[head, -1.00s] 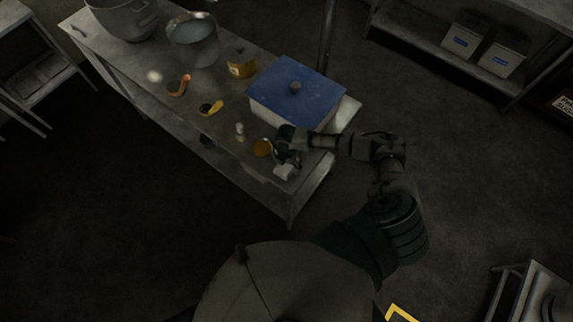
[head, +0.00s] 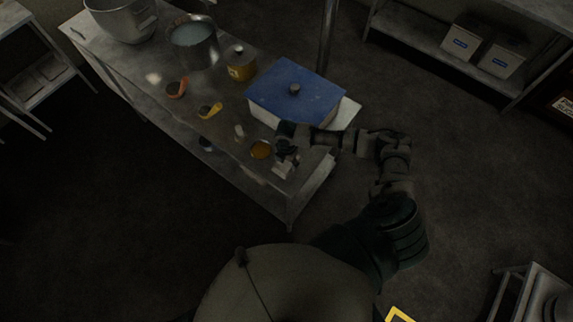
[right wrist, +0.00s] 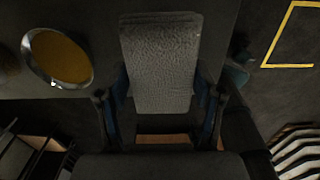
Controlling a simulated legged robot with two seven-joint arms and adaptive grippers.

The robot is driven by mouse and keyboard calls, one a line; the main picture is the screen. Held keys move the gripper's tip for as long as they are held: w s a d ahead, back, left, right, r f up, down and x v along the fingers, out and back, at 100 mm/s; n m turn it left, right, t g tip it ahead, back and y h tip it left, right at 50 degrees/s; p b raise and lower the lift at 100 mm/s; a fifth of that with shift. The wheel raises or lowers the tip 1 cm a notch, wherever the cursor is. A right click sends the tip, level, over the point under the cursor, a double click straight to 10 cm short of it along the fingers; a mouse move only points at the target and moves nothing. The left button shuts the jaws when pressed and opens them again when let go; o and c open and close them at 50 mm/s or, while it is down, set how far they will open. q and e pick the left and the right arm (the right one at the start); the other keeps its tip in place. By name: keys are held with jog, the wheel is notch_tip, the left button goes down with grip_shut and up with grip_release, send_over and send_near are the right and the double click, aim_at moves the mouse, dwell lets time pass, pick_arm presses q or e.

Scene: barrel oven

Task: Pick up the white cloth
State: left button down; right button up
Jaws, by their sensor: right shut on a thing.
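The white cloth (head: 282,170) is a small pale piece at the near right corner of the steel table (head: 262,190). In the right wrist view the cloth (right wrist: 161,62) is a grey, textured rectangle between the two fingers. My right gripper (head: 283,160) is shut on it, with a finger on each side in the right wrist view (right wrist: 162,105). Whether the cloth touches the table top is hard to tell. My left gripper does not show.
An orange-filled round dish (head: 261,150) stands just left of my right gripper. A white box with a blue lid (head: 294,92) is behind it. Yellow (head: 210,110) and orange (head: 176,88) spoons, a yellow tin (head: 240,66) and a bucket (head: 194,42) stand farther along.

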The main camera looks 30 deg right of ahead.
jog(key=s+d+r+b, duration=0.1)
jog(key=s, duration=1.5)
jog(key=shift+d+r, duration=0.15)
jog(key=shift+d, duration=0.25)
